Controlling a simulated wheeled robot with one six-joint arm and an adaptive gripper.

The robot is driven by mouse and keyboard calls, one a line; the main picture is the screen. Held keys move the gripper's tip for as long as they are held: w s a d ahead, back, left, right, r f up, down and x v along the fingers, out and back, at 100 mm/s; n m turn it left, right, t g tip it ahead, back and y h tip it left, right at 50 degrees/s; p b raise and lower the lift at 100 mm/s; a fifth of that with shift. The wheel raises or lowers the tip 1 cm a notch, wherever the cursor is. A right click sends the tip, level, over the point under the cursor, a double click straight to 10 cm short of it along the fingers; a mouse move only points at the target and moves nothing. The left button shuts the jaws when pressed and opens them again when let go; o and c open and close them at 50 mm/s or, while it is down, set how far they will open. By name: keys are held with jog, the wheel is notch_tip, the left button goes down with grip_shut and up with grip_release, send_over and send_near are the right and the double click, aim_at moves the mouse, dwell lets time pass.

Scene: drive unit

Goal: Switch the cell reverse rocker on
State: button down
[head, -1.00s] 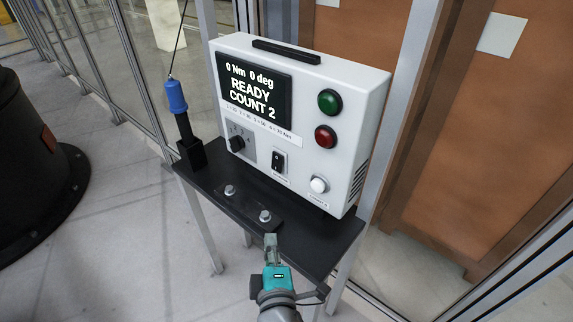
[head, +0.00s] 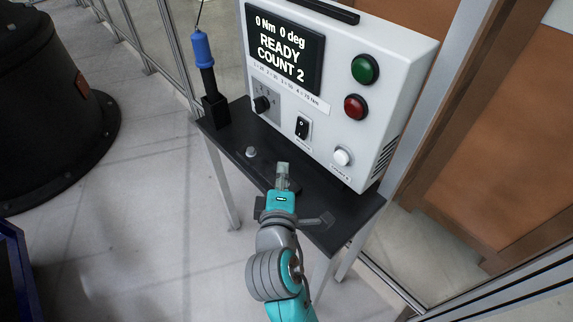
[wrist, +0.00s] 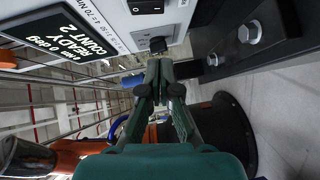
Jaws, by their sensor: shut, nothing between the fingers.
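The rocker switch (head: 302,128) is a small black switch with white marks, low on the front of the pale grey drive unit (head: 405,75). It also shows at the top edge of the wrist view (wrist: 207,12), partly cut off. The unit's display (head: 284,48) reads "0 Nm 0 deg READY COUNT 2". My gripper (head: 282,168) is shut and empty, in front of the unit and below the rocker in the head view, apart from it. In the wrist view the closed fingertips (wrist: 158,62) appear near the black knob (wrist: 157,44); contact cannot be told.
A black knob (head: 261,104) sits left of the rocker and a white button (head: 342,156) to its right. Green (head: 365,69) and red (head: 355,107) buttons are above. A blue-handled tool (head: 202,50) stands left in a black holder. Bolts rise from the black shelf (head: 350,215).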

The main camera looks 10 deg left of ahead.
send_near(297, 134)
jog(key=w+a, duration=0.3)
jog(key=shift+w+d+f, duration=0.15)
jog(key=shift+w+d, duration=0.4)
jog(key=shift+w, duration=0.25)
jog(key=shift+w+d+f, duration=0.1)
jog(key=shift+w+d, duration=0.4)
jog(key=shift+w, duration=0.35)
jog(key=shift+w+d+f, duration=0.2)
jog(key=shift+r, duration=0.1)
jog(key=shift+s+a, duration=0.1)
